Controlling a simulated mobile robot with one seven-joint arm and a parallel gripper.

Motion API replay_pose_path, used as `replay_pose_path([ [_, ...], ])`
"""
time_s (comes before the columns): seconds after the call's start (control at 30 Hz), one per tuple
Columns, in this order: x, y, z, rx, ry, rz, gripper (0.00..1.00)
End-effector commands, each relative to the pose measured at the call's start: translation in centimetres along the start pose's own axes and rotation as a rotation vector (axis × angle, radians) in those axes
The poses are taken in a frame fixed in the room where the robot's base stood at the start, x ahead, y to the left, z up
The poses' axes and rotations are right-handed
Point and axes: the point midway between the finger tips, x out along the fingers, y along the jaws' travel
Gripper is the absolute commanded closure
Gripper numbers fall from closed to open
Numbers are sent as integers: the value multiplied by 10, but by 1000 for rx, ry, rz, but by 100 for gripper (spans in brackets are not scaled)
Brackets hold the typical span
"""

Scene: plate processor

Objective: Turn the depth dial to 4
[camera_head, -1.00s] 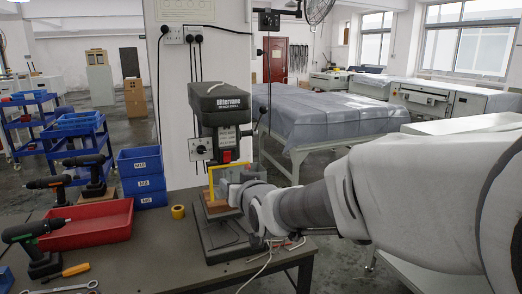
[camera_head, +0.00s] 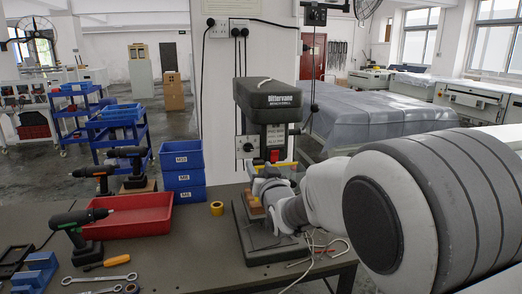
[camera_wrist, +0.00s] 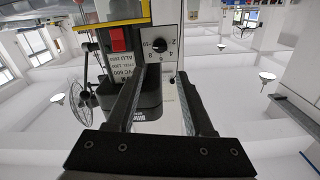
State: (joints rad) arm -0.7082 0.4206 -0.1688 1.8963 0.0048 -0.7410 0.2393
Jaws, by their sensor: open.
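The depth dial (camera_head: 247,145) is a dark knob on a pale square plate on the left side of the drill press (camera_head: 268,96). In the wrist view, the dial (camera_wrist: 159,45) shows upside down with numbers around it; its exact setting is too small to read. My gripper (camera_wrist: 159,73) is open and empty. Its two fingers point toward the press, with the dial seen beyond and between their tips, apparently not touched. In the head view my wrist is in front of the press, below the dial, and the fingertips are hard to make out.
A red switch (camera_wrist: 118,39) and a yellow guard (camera_wrist: 110,18) sit close to the dial. On the bench are a yellow tape roll (camera_head: 217,208), a red tray (camera_head: 131,215), blue bins (camera_head: 183,172) and a drill (camera_head: 80,229). A cable lies at the bench's right edge.

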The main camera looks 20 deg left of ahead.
Motion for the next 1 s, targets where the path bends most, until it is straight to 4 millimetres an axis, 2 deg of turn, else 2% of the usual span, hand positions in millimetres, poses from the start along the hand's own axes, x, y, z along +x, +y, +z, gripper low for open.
replay_pose_path([
  [0.2,38,0,0,-1,0,0,48],
  [0.6,97,1,0,-1,-1,1,48],
  [0.8,116,0,0,0,0,1,48],
  [1.0,124,0,0,0,-1,1,48],
])
